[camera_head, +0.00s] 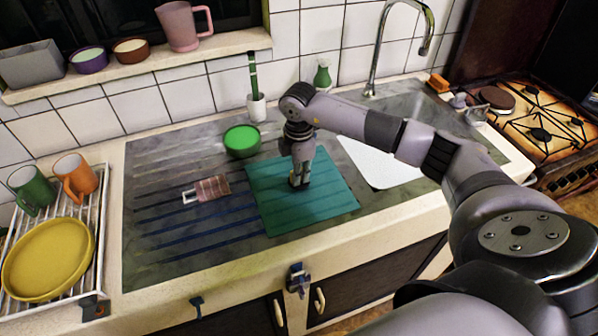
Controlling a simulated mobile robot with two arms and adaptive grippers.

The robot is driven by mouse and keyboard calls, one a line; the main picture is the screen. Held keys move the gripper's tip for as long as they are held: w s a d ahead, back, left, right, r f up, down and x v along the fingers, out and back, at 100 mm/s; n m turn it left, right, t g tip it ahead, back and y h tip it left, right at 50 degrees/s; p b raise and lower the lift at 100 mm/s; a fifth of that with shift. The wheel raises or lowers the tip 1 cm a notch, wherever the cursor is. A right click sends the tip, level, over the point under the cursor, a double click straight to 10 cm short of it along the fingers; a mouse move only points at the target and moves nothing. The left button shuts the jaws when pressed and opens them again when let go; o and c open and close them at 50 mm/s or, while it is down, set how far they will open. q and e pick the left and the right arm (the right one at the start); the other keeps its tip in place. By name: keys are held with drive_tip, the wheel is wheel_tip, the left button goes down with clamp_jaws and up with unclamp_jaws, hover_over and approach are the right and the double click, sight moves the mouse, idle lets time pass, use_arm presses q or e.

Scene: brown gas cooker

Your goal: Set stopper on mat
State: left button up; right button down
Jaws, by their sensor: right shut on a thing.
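The teal mat (333,199) lies flat on the grey drainboard, left of the sink. My right gripper (299,181) reaches down over the middle of the mat, with its fingertips at or just above the surface. It is shut on a small dark thing, most likely the stopper, which the fingers mostly hide. I cannot tell whether this thing touches the mat. My left gripper is not in view.
A green bowl (242,141) stands behind the mat, and a pinkish-brown item (212,188) lies to its left. A white board (378,165) is at the sink on the right. A yellow plate (48,259) and mugs stand on the left rack. The drainboard's front left is clear.

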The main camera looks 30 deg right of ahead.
drive_tip(key=shift+f+b, duration=0.45)
drive_tip(key=shift+f, duration=0.3)
idle(0.4)
drive_tip(key=c, duration=1.6)
unclamp_jaws()
drive_tip(key=shift+o, duration=0.2)
drive_tip(key=shift+r, duration=0.15)
wheel_tip(320, 180, up, 12)
drive_tip(key=shift+f, duration=0.1)
